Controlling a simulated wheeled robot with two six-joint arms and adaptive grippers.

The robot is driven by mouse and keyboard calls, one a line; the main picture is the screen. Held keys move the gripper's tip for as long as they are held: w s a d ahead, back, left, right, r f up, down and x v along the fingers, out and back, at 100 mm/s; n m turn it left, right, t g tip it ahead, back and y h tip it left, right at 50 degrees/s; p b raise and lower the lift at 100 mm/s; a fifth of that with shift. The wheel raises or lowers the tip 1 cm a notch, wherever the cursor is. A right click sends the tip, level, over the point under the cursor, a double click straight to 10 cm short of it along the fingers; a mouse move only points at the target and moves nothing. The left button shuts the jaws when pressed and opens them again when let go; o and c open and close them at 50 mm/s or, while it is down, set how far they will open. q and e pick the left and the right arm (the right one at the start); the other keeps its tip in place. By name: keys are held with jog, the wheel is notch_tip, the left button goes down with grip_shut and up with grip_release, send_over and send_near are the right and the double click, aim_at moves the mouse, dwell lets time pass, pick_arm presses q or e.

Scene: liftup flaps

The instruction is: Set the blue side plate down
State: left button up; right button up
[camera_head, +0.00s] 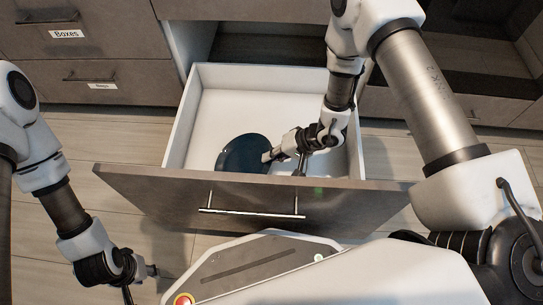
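The blue side plate (240,154) looks dark blue and round. It is inside the open white drawer (208,103), left of the middle and close to the drawer front. It appears to lie flat on the drawer floor. My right gripper (284,163) reaches down into the drawer at the plate's right edge. Its two fingers look spread apart, one overlapping the plate's rim in the picture and the other to the right of it. Whether the first finger touches the plate cannot be told. My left gripper (141,282) is open and empty at the lower left, outside the drawer.
The drawer front (150,190) has a long metal handle (250,212) and faces me. Closed drawers (80,45) with handles and labels are at the upper left. An open dark compartment (450,60) is at the upper right. The drawer floor behind the plate is clear.

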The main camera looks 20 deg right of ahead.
jog(key=o, duration=0.4)
jog(key=shift+c, duration=0.2)
jog(key=shift+r, duration=0.25)
jog(key=p+v, duration=0.6)
jog(key=v, duration=0.6)
jog(key=shift+f, duration=0.1)
